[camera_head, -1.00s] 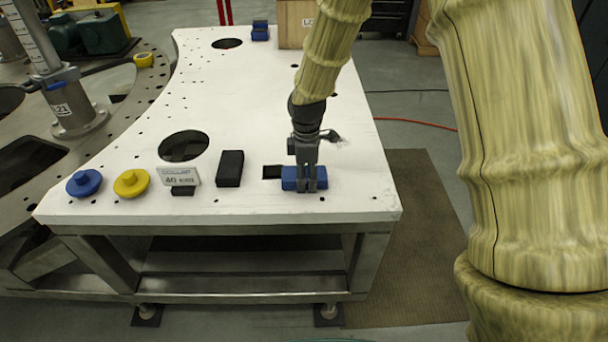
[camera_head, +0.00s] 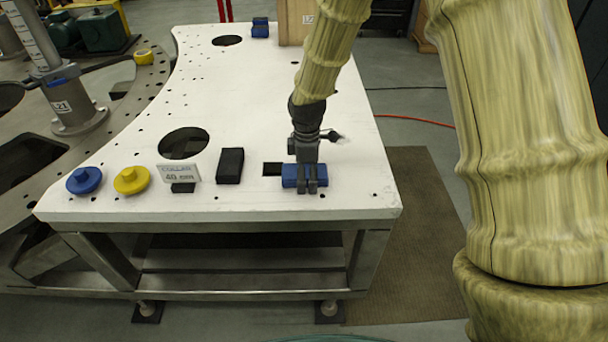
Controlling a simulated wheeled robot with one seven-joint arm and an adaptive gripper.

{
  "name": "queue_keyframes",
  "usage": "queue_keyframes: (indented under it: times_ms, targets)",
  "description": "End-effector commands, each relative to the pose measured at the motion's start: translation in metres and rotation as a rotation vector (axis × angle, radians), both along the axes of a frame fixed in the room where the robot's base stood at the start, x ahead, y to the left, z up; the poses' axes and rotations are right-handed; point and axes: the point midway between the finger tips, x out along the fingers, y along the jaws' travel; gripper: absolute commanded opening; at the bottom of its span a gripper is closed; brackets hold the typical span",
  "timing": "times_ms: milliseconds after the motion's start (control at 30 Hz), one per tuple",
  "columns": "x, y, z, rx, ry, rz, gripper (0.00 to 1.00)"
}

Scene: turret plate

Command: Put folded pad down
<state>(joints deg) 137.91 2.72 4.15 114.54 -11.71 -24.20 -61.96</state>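A blue folded pad (camera_head: 290,176) is at the front right of the white plate (camera_head: 260,110). My gripper (camera_head: 312,189) points down at it, with its two fingers close together in front of the pad's middle. Blue shows on both sides of the fingers. I cannot tell whether the fingers clamp the pad or only stand against it, nor whether the pad rests fully on the plate.
Left of the pad are a dark rectangle (camera_head: 272,169), a black block (camera_head: 230,165), a collar sign (camera_head: 180,173), a yellow knobbed disc (camera_head: 131,180) and a blue one (camera_head: 84,180). A cardboard box (camera_head: 293,22) stands at the back. The plate's middle is clear.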

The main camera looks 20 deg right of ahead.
Motion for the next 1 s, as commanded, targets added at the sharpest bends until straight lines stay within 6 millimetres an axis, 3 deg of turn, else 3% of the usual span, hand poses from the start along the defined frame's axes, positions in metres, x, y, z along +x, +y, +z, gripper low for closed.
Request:
queue_keyframes:
  times_ms: [267, 1000]
  targets:
    - [0.001, 0.0, 0.014, 0.0, -0.002, -0.001, 0.8]
    - [0.002, 0.0, 0.113, 0.0, -0.002, 0.0, 0.8]
